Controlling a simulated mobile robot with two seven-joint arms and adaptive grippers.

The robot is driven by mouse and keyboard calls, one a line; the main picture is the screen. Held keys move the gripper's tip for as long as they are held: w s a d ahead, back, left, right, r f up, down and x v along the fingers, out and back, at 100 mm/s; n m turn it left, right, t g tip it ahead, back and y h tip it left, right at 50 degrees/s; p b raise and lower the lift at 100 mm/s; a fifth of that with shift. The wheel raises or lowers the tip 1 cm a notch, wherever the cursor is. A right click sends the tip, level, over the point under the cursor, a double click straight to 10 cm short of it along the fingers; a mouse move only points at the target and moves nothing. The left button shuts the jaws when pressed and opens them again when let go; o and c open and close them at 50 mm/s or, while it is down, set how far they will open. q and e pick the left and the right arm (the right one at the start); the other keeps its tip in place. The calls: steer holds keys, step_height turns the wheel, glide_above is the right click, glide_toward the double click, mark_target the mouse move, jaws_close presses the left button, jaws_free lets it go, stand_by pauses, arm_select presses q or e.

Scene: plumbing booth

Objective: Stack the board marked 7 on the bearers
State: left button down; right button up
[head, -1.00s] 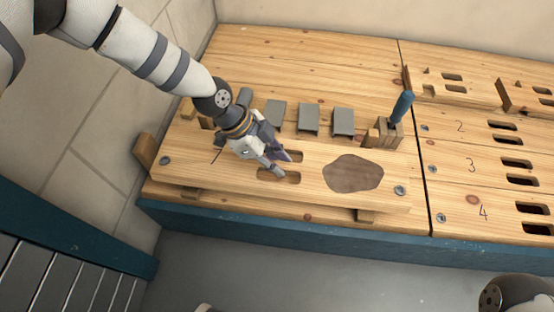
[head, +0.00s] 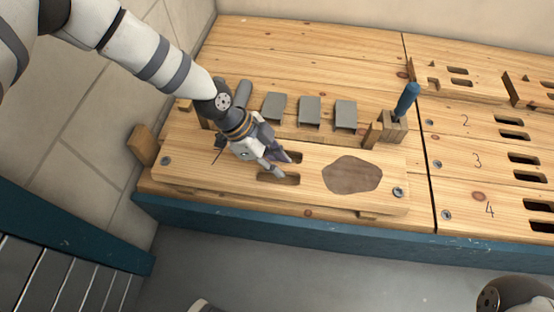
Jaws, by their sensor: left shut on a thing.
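A long wooden board (head: 227,169) with two slots, end screws and a brown patch (head: 352,175) lies lengthwise over the left part of the workbench. A dark mark beside my gripper is partly hidden, so I cannot read its number. My left gripper (head: 274,167) is shut on the board at the slots near its middle. A bearer (head: 367,215) shows as a small wooden end under the board's front right edge; the rest of the bearers is hidden. I cannot tell whether the board touches them. My right gripper is not in view.
Several grey metal brackets (head: 309,110) stand behind the board. A blue-handled tool (head: 407,99) sits in a wooden block (head: 394,128) at right. Slotted boards numbered 2, 3 and 4 (head: 470,208) lie farther right. A wooden block (head: 142,144) stands by the left end.

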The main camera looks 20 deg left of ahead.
arm_select(q)
steer(key=shift+f, duration=0.15)
stand_by(0.5)
steer(key=c, duration=1.4)
jaws_free()
